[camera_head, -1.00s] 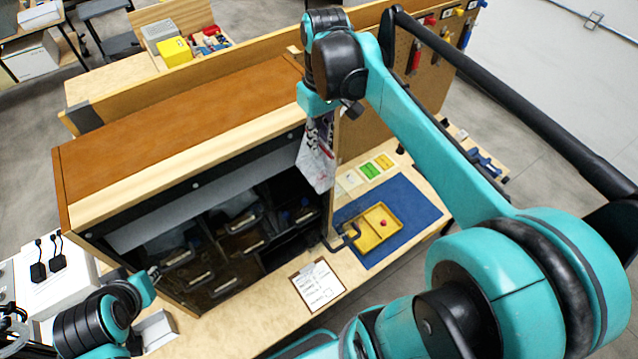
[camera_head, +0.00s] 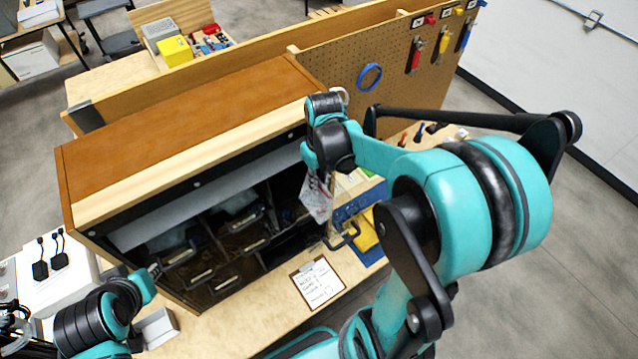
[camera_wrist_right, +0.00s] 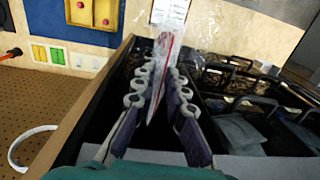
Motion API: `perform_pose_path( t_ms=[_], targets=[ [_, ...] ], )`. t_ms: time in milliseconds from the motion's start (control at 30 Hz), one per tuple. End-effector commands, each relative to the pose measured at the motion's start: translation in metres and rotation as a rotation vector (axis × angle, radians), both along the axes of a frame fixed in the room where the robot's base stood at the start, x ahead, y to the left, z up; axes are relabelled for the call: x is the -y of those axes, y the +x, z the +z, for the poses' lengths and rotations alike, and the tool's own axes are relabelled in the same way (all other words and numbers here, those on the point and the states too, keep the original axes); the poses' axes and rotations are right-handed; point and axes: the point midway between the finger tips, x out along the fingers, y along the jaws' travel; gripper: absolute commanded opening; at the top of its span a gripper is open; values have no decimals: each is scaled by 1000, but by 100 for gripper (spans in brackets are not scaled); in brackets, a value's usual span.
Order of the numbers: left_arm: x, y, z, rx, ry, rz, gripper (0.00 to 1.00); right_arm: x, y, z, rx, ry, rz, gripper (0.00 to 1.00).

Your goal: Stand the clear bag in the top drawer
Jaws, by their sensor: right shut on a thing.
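The clear bag (camera_head: 316,199), see-through with red and dark print, hangs below my right wrist at the right end of the cabinet's open front. In the right wrist view my right gripper (camera_wrist_right: 157,75) is shut on the bag (camera_wrist_right: 165,70), which sits between its fingers. The fingers are hidden behind the wrist in the head view. The dark drawers (camera_head: 238,243) with pale-labelled handles are left of the bag; they also show in the right wrist view (camera_wrist_right: 245,105). I cannot tell which is the top drawer. My left gripper (camera_head: 153,272) is near the cabinet's lower left, its fingers unclear.
The wooden cabinet (camera_head: 180,140) has a side wall close to the bag. A clipboard (camera_head: 317,283) lies on the bench in front. A blue mat with a yellow tray (camera_head: 366,232) is to the right, partly hidden by my arm. A pegboard (camera_head: 395,75) stands behind.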

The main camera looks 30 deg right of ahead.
Motion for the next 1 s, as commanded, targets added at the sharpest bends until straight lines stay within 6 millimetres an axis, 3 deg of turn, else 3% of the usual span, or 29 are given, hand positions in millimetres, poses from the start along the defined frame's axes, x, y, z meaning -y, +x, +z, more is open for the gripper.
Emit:
perform_pose_path(
  t_ms=[400, 433, 500, 833, 1000],
  targets=[
    [0, 0, -2, 0, 0, 0, 19, 0, 0, -11, 0, 0, 0, 0],
    [0, 0, -3, 0, 0, 0, 19, 0, 0, -11, 0, 0, 0, 15],
    [0, 0, -2, 0, 0, 0, 19, 0, 0, -10, 0, 0, 0, 33],
    [0, 0, 0, 0, 0, 0, 19, 0, 0, -9, 0, 0, 0, 33],
    [0, 0, 0, 0, 0, 0, 19, 1, 0, 8, 0, 0, 0, 33]
  ],
)
